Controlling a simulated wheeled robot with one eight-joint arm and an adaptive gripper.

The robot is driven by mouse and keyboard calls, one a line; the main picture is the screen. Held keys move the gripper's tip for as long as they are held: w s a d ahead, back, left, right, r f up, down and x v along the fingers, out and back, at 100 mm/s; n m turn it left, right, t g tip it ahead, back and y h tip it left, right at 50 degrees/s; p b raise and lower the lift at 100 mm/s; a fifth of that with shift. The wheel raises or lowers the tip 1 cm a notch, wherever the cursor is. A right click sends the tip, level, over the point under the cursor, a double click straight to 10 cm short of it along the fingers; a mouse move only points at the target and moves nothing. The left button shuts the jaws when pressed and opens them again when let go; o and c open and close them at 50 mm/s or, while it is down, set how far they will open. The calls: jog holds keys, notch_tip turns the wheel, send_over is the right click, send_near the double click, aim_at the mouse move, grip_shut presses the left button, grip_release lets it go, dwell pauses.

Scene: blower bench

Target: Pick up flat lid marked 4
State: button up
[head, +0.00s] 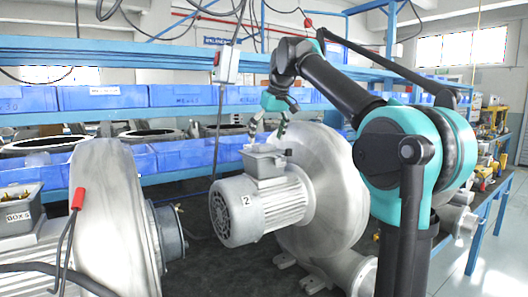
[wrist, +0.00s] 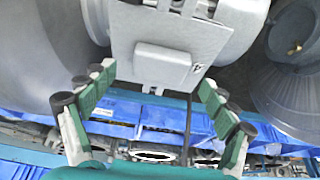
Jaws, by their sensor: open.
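In the head view, the terminal box (head: 265,163) sits on top of the motor marked 2 (head: 245,208); I cannot clearly make out the lid there. My gripper (head: 268,130) is open and empty just above that box. In the wrist view, my gripper's green fingers (wrist: 157,85) are spread to the left and right of the lid, apart from it.
A large blower housing (head: 325,180) stands right behind the motor, close to my gripper. Another blower (head: 110,205) with an open box marked BOX 5 (head: 20,212) is at the left. Blue bins (head: 190,95) line the shelves behind. A cable (head: 217,130) hangs left of my gripper.

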jog(key=shift+x, duration=1.25)
jog(key=shift+c, duration=0.6)
jog(key=c, duration=1.2)
jog(key=shift+c, duration=0.2)
